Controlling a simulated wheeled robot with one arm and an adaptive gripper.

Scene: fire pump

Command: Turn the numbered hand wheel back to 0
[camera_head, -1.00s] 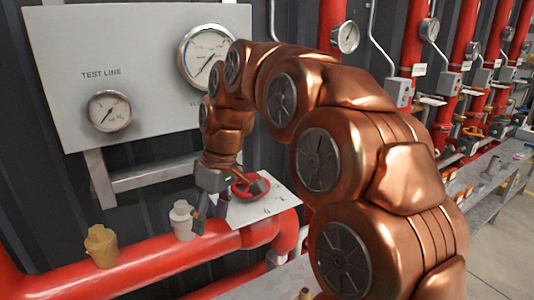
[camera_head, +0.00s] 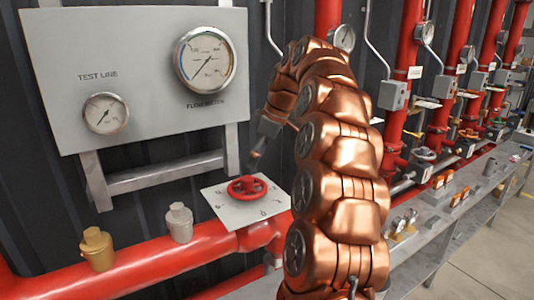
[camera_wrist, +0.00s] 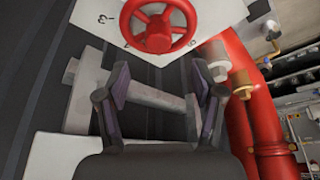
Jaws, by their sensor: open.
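The red hand wheel (camera_head: 247,188) sits at the middle of a white numbered plate (camera_head: 222,207) above the red pipe. In the wrist view the red wheel (camera_wrist: 159,27) is at the top centre, with a "3" legible on the plate (camera_wrist: 210,15) to its left. The other marks are too small or cut off to read surely. My gripper (camera_head: 255,158) is above the wheel, apart from it. In the wrist view my gripper (camera_wrist: 163,85) is open and empty, its fingers spread below the wheel in the picture.
A gauge panel (camera_head: 150,90) with two dials stands behind, on a grey frame (camera_head: 165,175). A brass fitting (camera_head: 97,248) and a grey fitting (camera_head: 179,222) rise from the red pipe (camera_head: 150,262) at left. A grey bench (camera_head: 440,215) with several valves extends to the right.

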